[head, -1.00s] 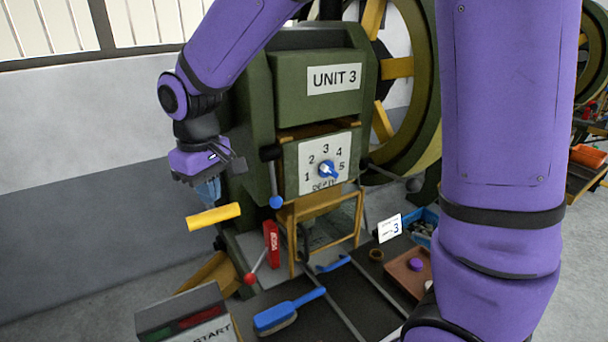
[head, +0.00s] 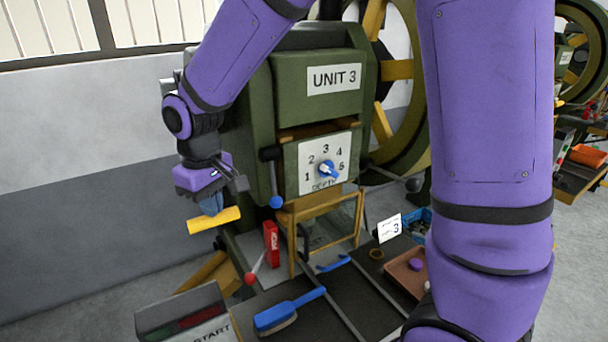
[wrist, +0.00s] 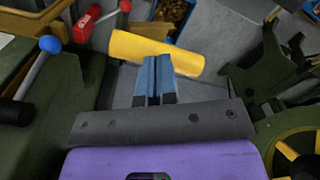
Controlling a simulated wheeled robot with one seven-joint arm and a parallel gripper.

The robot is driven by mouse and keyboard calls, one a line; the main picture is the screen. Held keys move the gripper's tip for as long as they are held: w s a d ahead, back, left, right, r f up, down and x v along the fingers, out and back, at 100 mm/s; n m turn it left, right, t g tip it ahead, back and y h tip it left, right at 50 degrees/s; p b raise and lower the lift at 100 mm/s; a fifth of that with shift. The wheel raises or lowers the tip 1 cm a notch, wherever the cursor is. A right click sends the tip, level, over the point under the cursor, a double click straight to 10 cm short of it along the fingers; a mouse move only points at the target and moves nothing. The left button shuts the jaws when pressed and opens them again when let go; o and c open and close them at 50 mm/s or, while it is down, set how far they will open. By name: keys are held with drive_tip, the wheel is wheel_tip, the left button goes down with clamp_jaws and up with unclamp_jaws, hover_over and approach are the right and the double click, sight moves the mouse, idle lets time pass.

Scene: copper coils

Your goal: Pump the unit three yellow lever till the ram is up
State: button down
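The yellow lever grip (head: 214,221) sticks out at the left front of the green unit 3 press (head: 316,80). In the wrist view the grip (wrist: 180,56) lies across, just beyond my fingertips. My gripper (head: 212,206) is above the grip, pointing down, with its blue fingertips at the grip's upper side. Whether they touch it I cannot tell. In the wrist view the blue fingers (wrist: 155,75) are together with only a thin dark line between them, and they hold nothing. The ram is not clearly visible behind the yellow-framed guard (head: 292,240).
A blue-knobbed lever (head: 276,202) and a red-knobbed lever (head: 250,278) stand right of the grip. A depth dial (head: 326,170) is on the press front. A start box (head: 185,315) and a blue brush (head: 288,312) are in front. Open floor lies left.

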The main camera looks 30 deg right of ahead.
drive_tip(key=shift+w+f, duration=0.35)
drive_tip(key=shift+f, duration=0.55)
drive_tip(key=shift+w+f, duration=0.4)
drive_tip(key=shift+f, duration=0.45)
drive_tip(key=shift+w+f, duration=0.35)
drive_tip(key=shift+f, duration=0.55)
drive_tip(key=w+f, duration=0.2)
drive_tip(key=f, duration=0.1)
drive_tip(key=w+f, duration=0.1)
drive_tip(key=f, duration=0.1)
drive_tip(key=shift+w, duration=0.1)
